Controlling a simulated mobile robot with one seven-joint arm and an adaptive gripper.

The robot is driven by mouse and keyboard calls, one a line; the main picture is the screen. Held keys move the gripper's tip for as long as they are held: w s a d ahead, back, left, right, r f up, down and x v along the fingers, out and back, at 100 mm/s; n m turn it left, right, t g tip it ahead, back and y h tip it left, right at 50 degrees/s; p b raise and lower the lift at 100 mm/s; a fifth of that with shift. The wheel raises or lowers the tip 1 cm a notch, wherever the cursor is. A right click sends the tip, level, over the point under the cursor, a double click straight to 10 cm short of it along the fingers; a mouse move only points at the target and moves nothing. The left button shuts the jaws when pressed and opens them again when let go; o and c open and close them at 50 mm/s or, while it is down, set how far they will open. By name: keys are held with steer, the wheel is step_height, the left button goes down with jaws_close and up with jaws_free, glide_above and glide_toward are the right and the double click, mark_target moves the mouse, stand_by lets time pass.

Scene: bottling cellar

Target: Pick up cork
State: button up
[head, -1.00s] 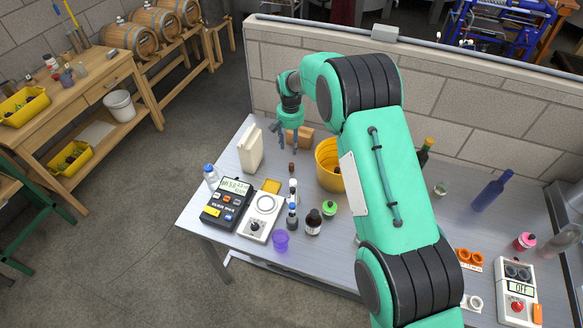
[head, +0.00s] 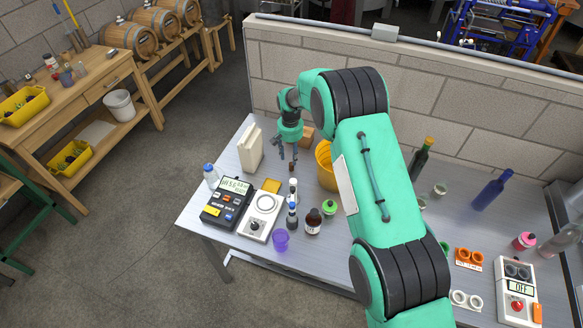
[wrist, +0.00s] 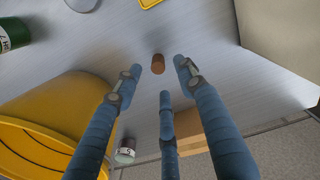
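The cork (wrist: 158,64) is a small brown cylinder on the grey metal table. In the wrist view it lies just beyond my fingertips, between their lines, with bare table around it. In the head view the cork (head: 292,168) shows small, just below my fingers. My gripper (head: 288,157) points down over the table between the white canister and the yellow bucket. In the wrist view my gripper (wrist: 158,76) has its blue fingers spread, with nothing between them. I see no contact with the cork.
The yellow bucket (head: 325,173) stands close to the right of my gripper, and the white canister (head: 250,150) to the left. A wooden block (head: 307,136) lies behind. A meter (head: 227,200), a scale (head: 260,217) and several small bottles stand nearer the front.

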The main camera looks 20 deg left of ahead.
mark_target(291, 164)
steer(key=shift+f, duration=0.85)
steer(key=shift+d+f, duration=0.2)
steer(key=shift+f, duration=2.4)
steer(key=shift+c, duration=0.2)
steer(key=c, duration=0.7)
